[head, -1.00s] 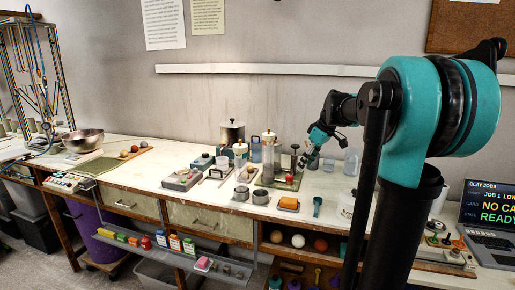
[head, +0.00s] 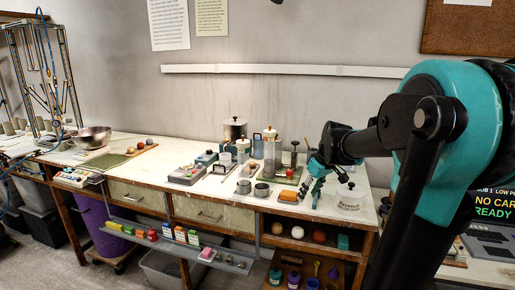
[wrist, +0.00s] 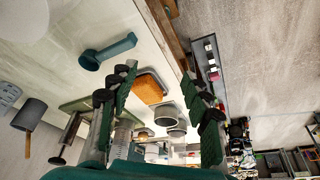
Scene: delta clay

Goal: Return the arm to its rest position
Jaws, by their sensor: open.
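My arm reaches in from the right of the head view and bends down over the right part of the workbench (head: 150,172). My gripper (head: 311,188) hangs over the bench near its front edge, between the orange sponge (head: 288,196) and the white tub (head: 349,201). In the wrist view my gripper (wrist: 163,98) has its two dark green fingers spread apart with nothing held between them. The sponge (wrist: 149,89) and grey cups (wrist: 164,113) show beyond the gap. A teal scoop (wrist: 108,50) lies beside the left finger.
A laptop (head: 490,235) is at the right by my arm. A shelf of small coloured boxes (head: 180,235) juts out below the bench front.

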